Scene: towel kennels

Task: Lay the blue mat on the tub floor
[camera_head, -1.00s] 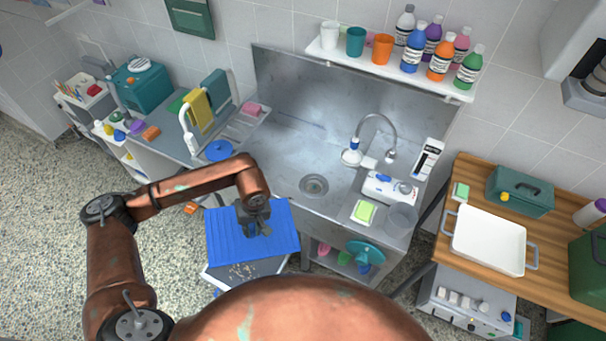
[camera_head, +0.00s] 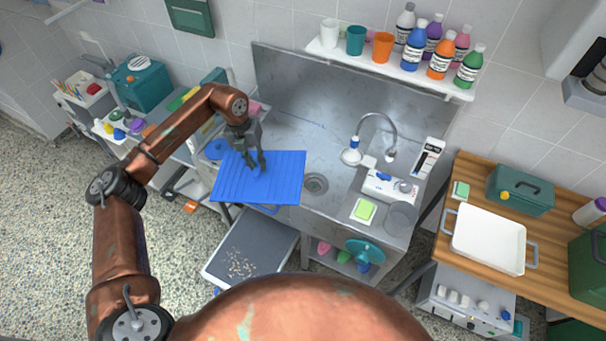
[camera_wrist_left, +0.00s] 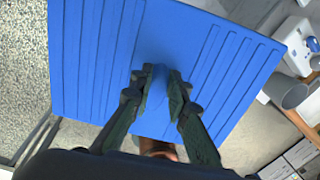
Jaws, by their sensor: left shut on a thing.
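The blue mat (camera_head: 280,178) is a flat ribbed sheet, held in the air over the front left part of the steel tub. My left gripper (camera_head: 256,167) is shut on it near the middle; in the left wrist view the fingers (camera_wrist_left: 155,85) pinch a raised fold of the mat (camera_wrist_left: 90,60). The steel tub (camera_head: 290,140) has a round drain (camera_head: 315,183) just right of the mat's edge. The mat hides the tub's front left rim. My right gripper is not in view.
A tap (camera_head: 385,130) and a small white device (camera_head: 390,187) stand along the tub's right side, with a green sponge (camera_head: 363,211) and grey cup (camera_head: 401,217) in front. A grey tray with crumbs (camera_head: 250,250) is below the mat. The tub floor around the drain is clear.

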